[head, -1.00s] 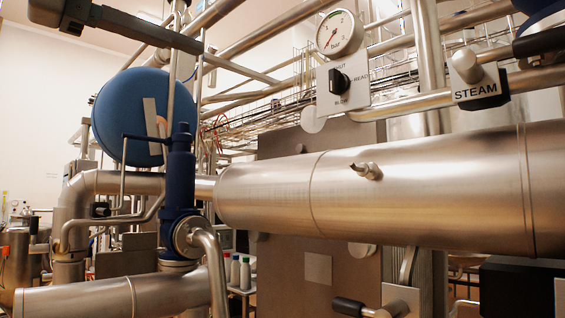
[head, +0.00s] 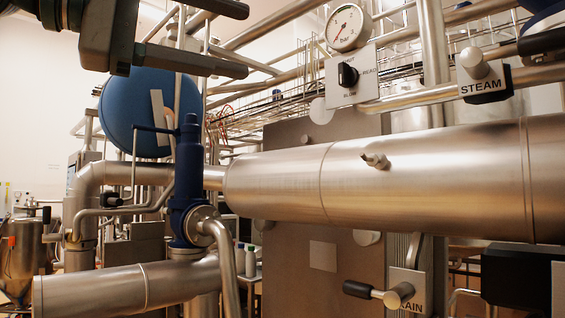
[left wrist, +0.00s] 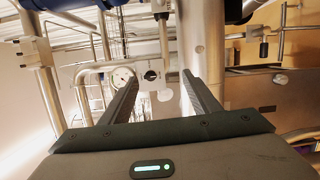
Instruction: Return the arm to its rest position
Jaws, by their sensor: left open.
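My left gripper (head: 240,40) is at the top left of the head view, high in front of a blue round vessel. Its jaws are apart with nothing between them. In the left wrist view the two dark fingers (left wrist: 160,82) stand wide apart. Between them, farther off, show the round pressure gauge (left wrist: 122,75) and the black selector knob (left wrist: 152,75). The fingers touch nothing that I can see. My right gripper is in neither view.
The gauge (head: 348,27) and selector knob (head: 348,75) sit on a panel above a thick steel pipe (head: 430,180). A STEAM valve (head: 481,65) is at upper right. A black-handled lever (head: 372,291) is below the pipe. The blue vessel (head: 125,115) and blue valve body (head: 188,170) stand left.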

